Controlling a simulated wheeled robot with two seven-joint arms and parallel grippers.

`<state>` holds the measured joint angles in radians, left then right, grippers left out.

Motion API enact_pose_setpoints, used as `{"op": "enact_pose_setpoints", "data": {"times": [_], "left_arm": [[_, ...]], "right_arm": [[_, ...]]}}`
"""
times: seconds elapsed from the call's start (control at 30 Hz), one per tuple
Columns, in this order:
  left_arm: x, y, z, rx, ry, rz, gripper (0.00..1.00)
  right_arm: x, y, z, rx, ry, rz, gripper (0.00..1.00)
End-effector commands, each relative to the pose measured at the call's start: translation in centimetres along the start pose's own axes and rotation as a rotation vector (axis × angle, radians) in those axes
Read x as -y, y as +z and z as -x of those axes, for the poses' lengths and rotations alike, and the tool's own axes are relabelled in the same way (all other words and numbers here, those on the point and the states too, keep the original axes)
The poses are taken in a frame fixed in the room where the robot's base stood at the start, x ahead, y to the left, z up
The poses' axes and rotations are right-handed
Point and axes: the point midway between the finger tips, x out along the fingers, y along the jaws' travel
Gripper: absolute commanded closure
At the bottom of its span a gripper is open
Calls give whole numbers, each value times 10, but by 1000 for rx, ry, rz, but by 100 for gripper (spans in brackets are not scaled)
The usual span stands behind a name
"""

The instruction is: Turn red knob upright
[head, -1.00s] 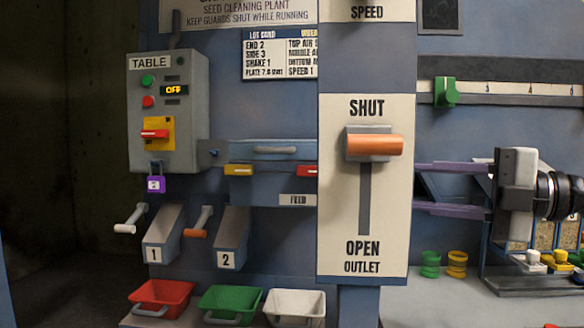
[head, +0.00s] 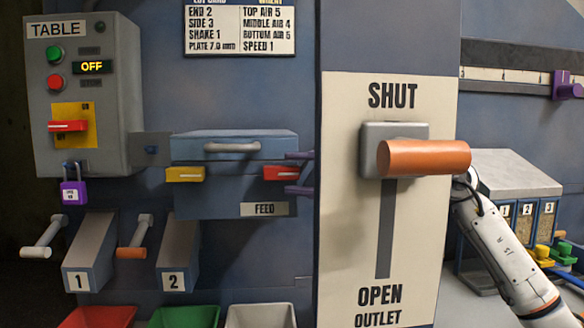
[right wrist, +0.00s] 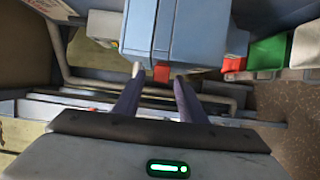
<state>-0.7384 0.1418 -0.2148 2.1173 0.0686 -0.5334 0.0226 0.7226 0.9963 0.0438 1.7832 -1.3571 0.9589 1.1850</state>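The red knob (head: 282,173) sits on the right front of the blue-grey feed box (head: 236,148) and lies level, pointing sideways. A yellow knob (head: 185,174) lies level on the left side. My right gripper (head: 298,173) shows only its two purple fingers, coming from behind the outlet panel. They are open, one above and one below the red knob's right end. In the right wrist view, the red knob (right wrist: 161,74) shows between and just beyond the open fingers (right wrist: 158,90). Contact cannot be told. My left gripper is not in view.
The outlet panel (head: 345,240) with its orange handle (head: 425,157) stands right of the feed box and hides much of my right arm. Another red handle (head: 67,126) is on the table switch box (head: 112,135). Chutes 1 (head: 87,255) and 2 (head: 175,258) are below.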

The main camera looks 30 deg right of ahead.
Motion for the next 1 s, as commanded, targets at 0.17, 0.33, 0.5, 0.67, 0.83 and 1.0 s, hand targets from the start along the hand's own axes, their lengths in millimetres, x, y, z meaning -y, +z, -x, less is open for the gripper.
{"op": "enact_pose_setpoints", "data": {"times": [0.17, 0.33, 0.5, 0.67, 0.83, 1.0], "left_arm": [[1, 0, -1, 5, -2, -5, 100], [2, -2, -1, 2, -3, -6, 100], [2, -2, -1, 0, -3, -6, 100], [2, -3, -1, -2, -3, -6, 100], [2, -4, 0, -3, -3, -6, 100], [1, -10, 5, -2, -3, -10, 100]], "right_arm": [[-1, 0, -17, -1, 2, -3, 62], [0, 1, -21, 1, 0, -2, 62], [1, 1, -21, 1, 0, -2, 62], [1, 0, -21, 1, 0, -2, 90], [0, 0, -20, 1, -1, -1, 100], [-3, 0, -20, 1, -19, 6, 100]]}}
